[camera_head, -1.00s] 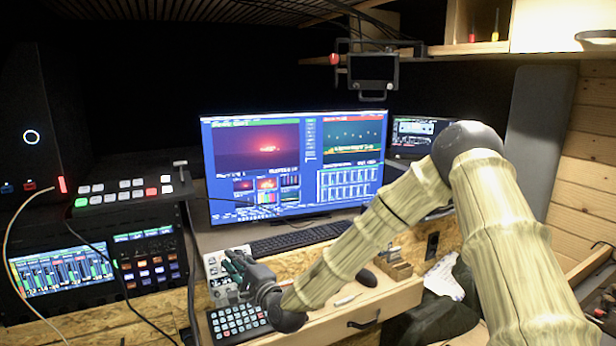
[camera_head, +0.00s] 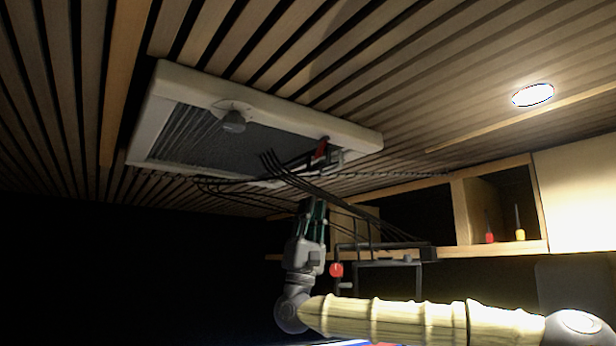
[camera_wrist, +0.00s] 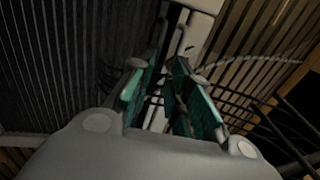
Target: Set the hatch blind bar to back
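The hatch in the slatted ceiling has a white frame (camera_head: 178,78) with a dark pleated or mesh panel (camera_head: 205,140) inside it. A small red piece (camera_head: 320,149) shows at the hatch's right end; I cannot tell for sure which part is the blind bar. My gripper (camera_head: 313,206) points up below that right end, apart from the frame. In the wrist view my gripper (camera_wrist: 170,75) has its green fingers spread, with a pale bar (camera_wrist: 196,35) seen beyond them. No held thing shows.
A wooden shelf (camera_head: 505,248) is at the right. The dark space on the left looks clear.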

